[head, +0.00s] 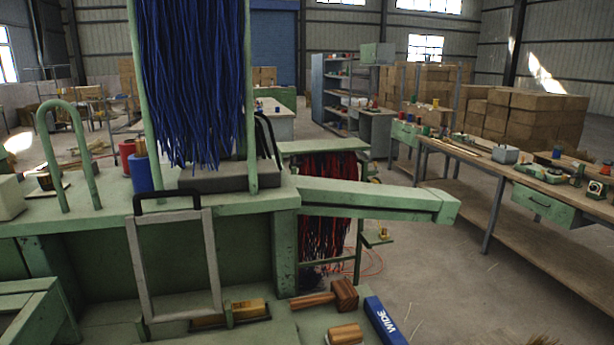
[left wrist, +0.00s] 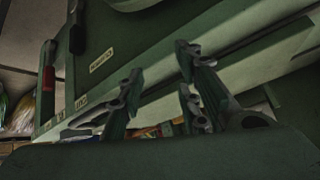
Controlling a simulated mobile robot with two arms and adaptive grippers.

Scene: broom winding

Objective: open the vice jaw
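The green machine bench (head: 255,195) fills the left and middle of the head view. A grey rectangular frame with a black handle (head: 168,200) stands upright at its front. I cannot tell which part is the vice jaw. My left gripper (left wrist: 157,80) shows in the left wrist view with its fingers spread apart and nothing between them. Behind it is a green machine panel (left wrist: 225,75) with small labels, a red-handled lever (left wrist: 48,78) and a dark lever (left wrist: 76,32) to the left. The fingers look apart from both levers. My right gripper is in neither view.
Blue bristles (head: 195,75) hang in a green frame above the bench. A wooden mallet (head: 338,295) and a blue WIDE box (head: 385,322) lie on the lower front surface. A long workbench (head: 530,180) stands at right, with clear floor between.

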